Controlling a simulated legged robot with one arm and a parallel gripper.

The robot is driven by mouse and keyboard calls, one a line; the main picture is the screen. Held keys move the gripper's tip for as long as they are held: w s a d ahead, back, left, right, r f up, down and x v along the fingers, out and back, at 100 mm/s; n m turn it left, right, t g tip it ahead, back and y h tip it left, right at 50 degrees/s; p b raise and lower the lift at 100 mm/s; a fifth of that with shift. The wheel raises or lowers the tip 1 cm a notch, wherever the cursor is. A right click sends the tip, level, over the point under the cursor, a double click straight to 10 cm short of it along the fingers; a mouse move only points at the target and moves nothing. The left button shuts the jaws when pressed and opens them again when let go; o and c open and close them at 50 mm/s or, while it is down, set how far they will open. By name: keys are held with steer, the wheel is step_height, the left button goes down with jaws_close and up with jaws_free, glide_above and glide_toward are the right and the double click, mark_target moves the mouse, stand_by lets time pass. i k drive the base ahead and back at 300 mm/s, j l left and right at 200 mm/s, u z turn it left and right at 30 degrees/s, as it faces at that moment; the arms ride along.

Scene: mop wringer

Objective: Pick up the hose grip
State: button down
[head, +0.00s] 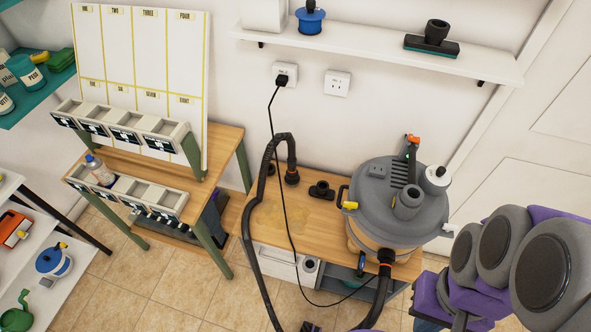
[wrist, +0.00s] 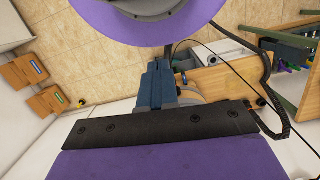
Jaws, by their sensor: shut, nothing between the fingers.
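The black ribbed hose (head: 249,215) arches up from the floor beside the low wooden table. Its end piece, which looks like the hose grip (head: 291,176), stands upright on the table top near the wall. The hose's other end joins the grey-lidded vacuum drum (head: 372,215). The hose also shows at the right of the wrist view (wrist: 267,70); I cannot pick out the grip there. My gripper (wrist: 158,80) shows as blue-grey fingers in the wrist view, shut and empty. In the head view my arm is at the lower right, apart from the hose end.
The low wooden table (head: 318,225) also bears a small black nozzle (head: 321,190). A thin power cord (head: 284,205) hangs from the wall socket (head: 285,76) across the table. A shelf (head: 380,52) is above. A wooden rack (head: 150,160) stands left; tiled floor (head: 185,285) lies open between.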

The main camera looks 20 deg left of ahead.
mark_target(292, 167)
steer(key=j+u, duration=0.2)
steer(key=j, duration=0.3)
steer(key=i+j+u, duration=0.15)
steer(key=j, duration=0.3)
steer(key=j+u, duration=0.2)
steer(key=j, duration=0.25)
steer(key=i+j+u, duration=0.2)
steer(key=j, duration=0.25)
